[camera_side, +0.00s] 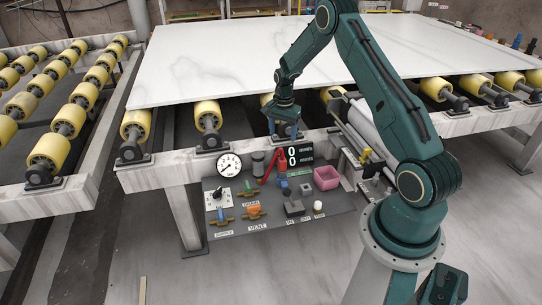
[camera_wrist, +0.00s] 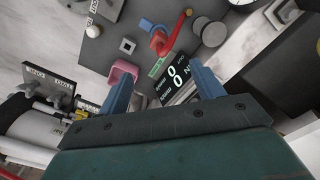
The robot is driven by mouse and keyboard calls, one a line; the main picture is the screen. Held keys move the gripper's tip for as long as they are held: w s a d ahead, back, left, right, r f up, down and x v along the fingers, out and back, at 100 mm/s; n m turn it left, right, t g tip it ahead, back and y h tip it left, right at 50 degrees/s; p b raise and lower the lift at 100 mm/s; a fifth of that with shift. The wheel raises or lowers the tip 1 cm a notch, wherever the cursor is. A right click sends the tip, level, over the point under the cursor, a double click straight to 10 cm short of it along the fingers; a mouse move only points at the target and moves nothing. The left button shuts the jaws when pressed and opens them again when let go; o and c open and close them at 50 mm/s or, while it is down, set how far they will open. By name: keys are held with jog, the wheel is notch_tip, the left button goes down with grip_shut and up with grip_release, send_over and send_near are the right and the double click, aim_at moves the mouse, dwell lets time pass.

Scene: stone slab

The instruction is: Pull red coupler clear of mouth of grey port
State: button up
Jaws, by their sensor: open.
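The red coupler (camera_side: 282,166) stands upright on the grey panel below my gripper, with a blue part (camera_side: 284,184) at its lower end. In the wrist view the red coupler (camera_wrist: 160,42) lies ahead of the fingers, with the blue part (camera_wrist: 150,25) against it. A grey square block with a hole (camera_wrist: 127,46) is beside it. I cannot tell for sure which piece is the grey port or how far the coupler sits in it. My gripper (camera_side: 285,128) is open and empty above the panel's back edge; its blue fingers (camera_wrist: 162,78) are apart and do not touch the coupler.
A black number display (camera_side: 299,155) stands close beside the coupler. A gauge (camera_side: 229,165), a dark cylinder (camera_side: 258,163) and a pink bin (camera_side: 326,178) are around it. Valves sit toward the front. The white slab (camera_side: 220,60) on rollers lies behind the arm.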

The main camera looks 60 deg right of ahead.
aim_at(282, 155)
jog(key=shift+d+f, duration=0.1)
jog(key=shift+f, duration=0.2)
jog(key=shift+f, duration=6.75)
jog(key=c, duration=1.1)
jog(key=shift+r, duration=0.1)
jog(key=shift+r, duration=0.3)
jog(key=shift+r, duration=0.35)
jog(key=shift+r, duration=0.7)
jog(key=shift+r, duration=0.35)
